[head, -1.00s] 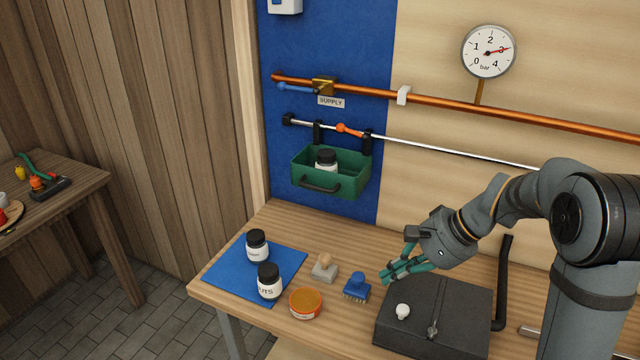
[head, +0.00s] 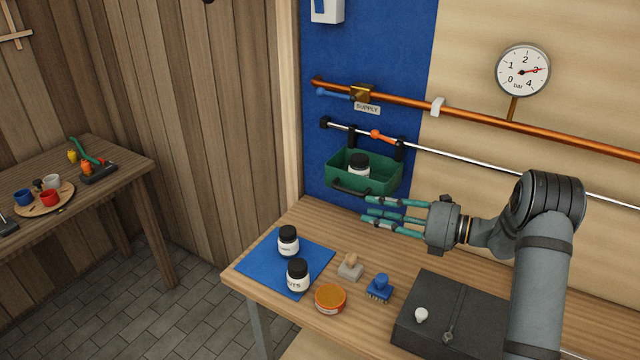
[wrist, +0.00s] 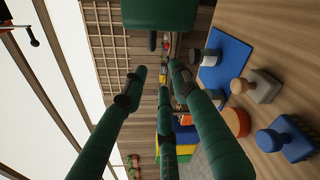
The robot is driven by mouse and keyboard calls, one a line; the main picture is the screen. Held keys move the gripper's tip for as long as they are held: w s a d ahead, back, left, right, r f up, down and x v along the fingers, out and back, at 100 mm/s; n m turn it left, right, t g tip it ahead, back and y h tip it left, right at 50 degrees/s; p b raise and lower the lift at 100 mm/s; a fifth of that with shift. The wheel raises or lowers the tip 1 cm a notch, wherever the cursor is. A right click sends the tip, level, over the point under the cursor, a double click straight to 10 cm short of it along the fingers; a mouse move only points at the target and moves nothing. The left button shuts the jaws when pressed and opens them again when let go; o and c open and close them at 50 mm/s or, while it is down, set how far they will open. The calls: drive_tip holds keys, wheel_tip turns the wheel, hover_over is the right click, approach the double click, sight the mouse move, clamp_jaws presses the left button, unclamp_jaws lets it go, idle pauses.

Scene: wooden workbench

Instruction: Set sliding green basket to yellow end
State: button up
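The green basket (head: 378,187) hangs by black hangers from a silver rail (head: 480,164) on the back wall, near the rail's left end, in front of a blue panel. It holds a black-lidded white jar (head: 359,168) and has a dark front handle (head: 350,188). In the wrist view the basket (wrist: 160,14) shows at the top edge. My gripper (head: 370,209) is just below and in front of the basket's right part, fingers pointing left. Its fingers (wrist: 158,78) are spread and empty. No yellow rail end shows; the right end is out of view.
A copper pipe (head: 470,115) with a gauge (head: 523,71) runs above the rail. On the bench are two jars on a blue mat (head: 262,265), a stamp (head: 350,267), an orange tin (head: 330,298), a blue brush (head: 379,288) and a black case (head: 450,320).

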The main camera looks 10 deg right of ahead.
sight(333, 187)
drive_tip(key=w+a+m, duration=0.1)
drive_tip(key=w+a, duration=0.1)
drive_tip(key=w+a+m+t+p, duration=0.1)
drive_tip(key=w+a, duration=0.1)
drive_tip(key=w, duration=0.1)
drive_tip(key=w+a+r+m+p, duration=0.1)
drive_tip(key=w+a, duration=0.1)
drive_tip(key=w, duration=0.1)
drive_tip(key=shift+w+a+t, duration=0.2)
drive_tip(key=shift+a+t, duration=0.1)
drive_tip(key=shift+t, duration=0.1)
clamp_jaws()
drive_tip(key=shift+f, duration=0.1)
idle(0.6)
